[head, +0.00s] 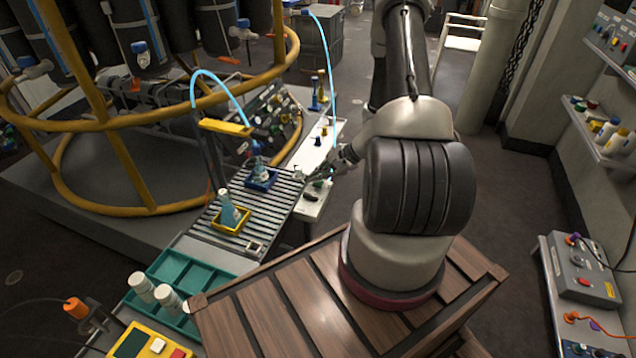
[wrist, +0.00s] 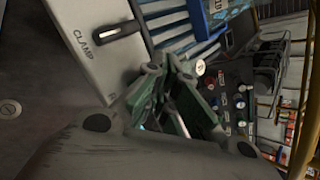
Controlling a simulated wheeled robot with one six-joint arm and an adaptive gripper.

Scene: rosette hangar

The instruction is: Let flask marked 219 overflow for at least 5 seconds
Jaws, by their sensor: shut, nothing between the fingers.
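Two flasks stand on a slatted bench (head: 237,240) in the head view. One flask (head: 257,170) stands in a blue tray (head: 262,184), the other flask (head: 228,208) in a yellow tray (head: 232,229). No 219 marking is readable on either. A light blue arc (head: 205,73) comes down towards the flask in the blue tray; whether it is tube or liquid, and any overflow, I cannot tell. My gripper (head: 322,180) is shut and empty, right of the blue tray. In the wrist view, my gripper (wrist: 178,98) is beside a pale panel (wrist: 85,60) marked CLAMP.
A dark slider (wrist: 117,34) sits on the CLAMP panel. A teal compartment tray (head: 198,272) with white jars (head: 142,287) and a yellow control box (head: 140,343) are at lower left. A yellow tubular frame (head: 125,120) stands behind the bench. A wooden crate (head: 285,310) is in front.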

